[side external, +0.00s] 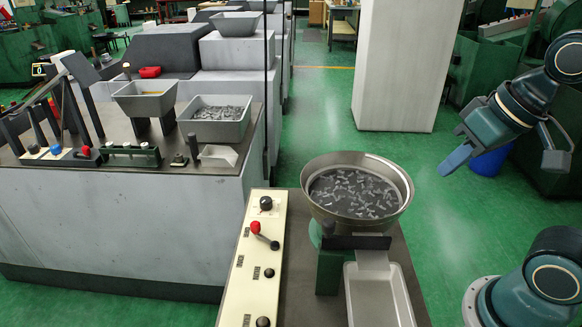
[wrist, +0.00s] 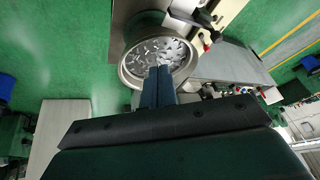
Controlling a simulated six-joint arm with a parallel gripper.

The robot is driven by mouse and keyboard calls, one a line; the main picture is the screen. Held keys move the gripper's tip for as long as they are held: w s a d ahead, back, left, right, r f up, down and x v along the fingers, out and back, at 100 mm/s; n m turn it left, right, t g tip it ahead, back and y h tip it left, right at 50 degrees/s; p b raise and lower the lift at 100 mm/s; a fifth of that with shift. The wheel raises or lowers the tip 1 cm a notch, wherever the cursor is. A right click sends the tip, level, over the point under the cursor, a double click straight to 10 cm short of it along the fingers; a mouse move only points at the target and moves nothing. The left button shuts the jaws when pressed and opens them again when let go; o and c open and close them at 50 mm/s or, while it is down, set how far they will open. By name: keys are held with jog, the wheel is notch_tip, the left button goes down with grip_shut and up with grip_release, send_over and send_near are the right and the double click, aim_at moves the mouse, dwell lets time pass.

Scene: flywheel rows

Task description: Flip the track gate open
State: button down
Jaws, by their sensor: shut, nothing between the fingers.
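A dark flat bar, which looks like the track gate (side external: 357,242), stands across the start of the pale track (side external: 375,290) at the front of the round metal bowl (side external: 405,185). The bowl holds many small metal parts. My gripper (side external: 446,170) is in the air to the right of the bowl, apart from it and from the gate. In the wrist view its blue fingers (wrist: 158,70) are together and empty, with the bowl (wrist: 128,72) beyond them. I cannot clearly make out the gate in the wrist view.
A cream control panel (side external: 250,270) with a red-tipped lever (side external: 256,228) and black knobs runs left of the bowl. A grey bench (side external: 110,240) with bins and levers stands further left. A thin dark pole (side external: 266,90) rises behind the panel. The air between gripper and bowl looks clear.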

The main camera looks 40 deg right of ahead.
jog(key=w+a+f+m+g+y, duration=0.1)
jog(key=w+m+g, duration=0.1)
jog(key=w+m, duration=0.3)
jog(key=w+a+f+m+g+y, duration=0.1)
jog(key=w+m, duration=0.3)
jog(key=m, duration=1)
jog(key=shift+w+a+f+g+y, duration=0.25)
jog(key=shift+w+g+y, duration=0.2)
jog(key=shift+y, duration=0.25)
jog(key=w+a+f, duration=0.2)
jog(key=a+f, duration=0.5)
jog(key=f, duration=0.2)
jog(key=shift+f, duration=0.25)
jog(key=shift+w+a, duration=0.1)
jog(key=shift+w, duration=0.05)
dwell(0.3)
